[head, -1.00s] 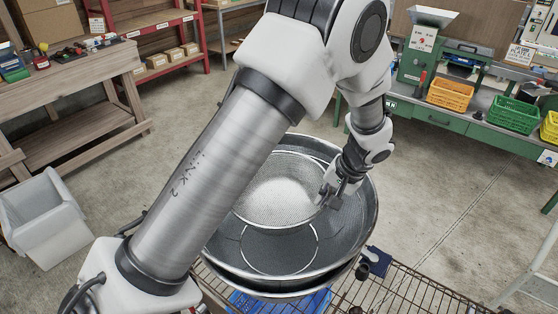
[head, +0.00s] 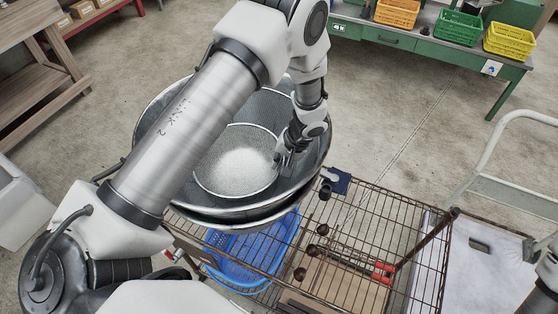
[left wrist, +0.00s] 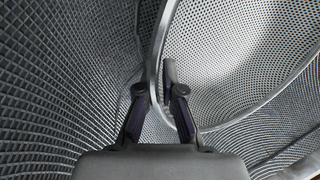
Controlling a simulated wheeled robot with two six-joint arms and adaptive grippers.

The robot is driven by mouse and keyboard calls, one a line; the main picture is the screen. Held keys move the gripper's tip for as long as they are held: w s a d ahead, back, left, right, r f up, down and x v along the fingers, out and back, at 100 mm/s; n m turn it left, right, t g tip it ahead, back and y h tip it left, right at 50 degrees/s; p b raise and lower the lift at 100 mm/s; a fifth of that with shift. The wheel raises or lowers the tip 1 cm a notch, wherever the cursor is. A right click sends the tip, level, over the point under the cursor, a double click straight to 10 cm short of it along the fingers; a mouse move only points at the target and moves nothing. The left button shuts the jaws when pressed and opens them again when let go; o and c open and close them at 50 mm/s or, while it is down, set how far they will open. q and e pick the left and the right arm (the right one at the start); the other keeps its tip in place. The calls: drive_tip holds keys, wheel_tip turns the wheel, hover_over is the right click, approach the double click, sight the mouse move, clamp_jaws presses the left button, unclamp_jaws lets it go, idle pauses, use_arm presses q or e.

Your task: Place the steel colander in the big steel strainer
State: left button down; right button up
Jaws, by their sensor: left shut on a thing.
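The steel colander (head: 237,162) is a round bowl of pale perforated metal with a rim. In the head view it sits low inside the big steel strainer (head: 268,104), a wide grey mesh bowl. My left gripper (head: 281,160) reaches down into the strainer and is shut on the colander's right rim. In the left wrist view the fingers (left wrist: 168,98) pinch the rim of the colander (left wrist: 240,60), with the strainer mesh (left wrist: 60,80) close on the left. My left arm hides part of both bowls. I cannot tell whether the colander's underside touches the strainer. My right gripper is out of view.
The strainer stands over a wire-topped cart (head: 385,235) with a blue basket (head: 250,250) below it. A green bench (head: 430,48) with orange, green and yellow crates is at the back right. The floor between is clear.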

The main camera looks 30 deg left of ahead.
use_arm(q)
drive_tip(key=c, duration=1.7)
unclamp_jaws()
drive_tip(key=shift+f, duration=0.1)
drive_tip(key=shift+c, duration=0.2)
drive_tip(key=o, duration=0.4)
drive_tip(key=shift+o, duration=0.2)
drive_tip(key=shift+r, duration=0.2)
drive_tip(key=shift+w+d+r, duration=0.1)
drive_tip(key=shift+d+r, duration=0.05)
drive_tip(key=shift+r, duration=0.15)
drive_tip(key=s+b+v, duration=0.1)
drive_tip(key=b+v, duration=0.1)
drive_tip(key=v, duration=0.9)
drive_tip(key=shift+w+b, duration=0.3)
drive_tip(key=shift+w, duration=0.15)
drive_tip(key=shift+r, duration=0.1)
